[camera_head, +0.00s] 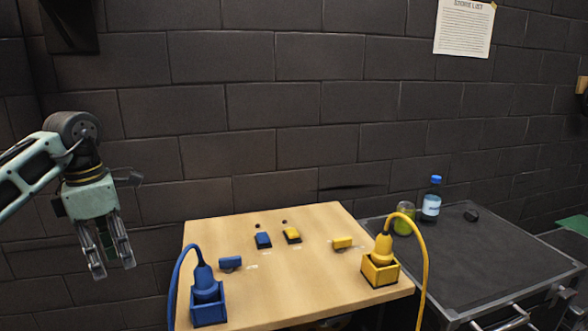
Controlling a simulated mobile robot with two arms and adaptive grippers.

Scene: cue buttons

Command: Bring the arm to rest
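My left gripper (113,267) hangs pointing down at the left, in front of the wall and left of the wooden table (310,280). Its two fingers are apart with nothing between them. It touches nothing that I can see. My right gripper is out of the picture. On the table are two blue blocks (263,240) (230,263) and two yellow blocks (291,235) (342,243), which look like buttons. A blue plug with a cable (205,278) stands in a blue box at the front left. A yellow plug with a cable (383,248) stands in a yellow box at the right.
A dark block wall (300,100) closes the back. The space around my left gripper looks clear.

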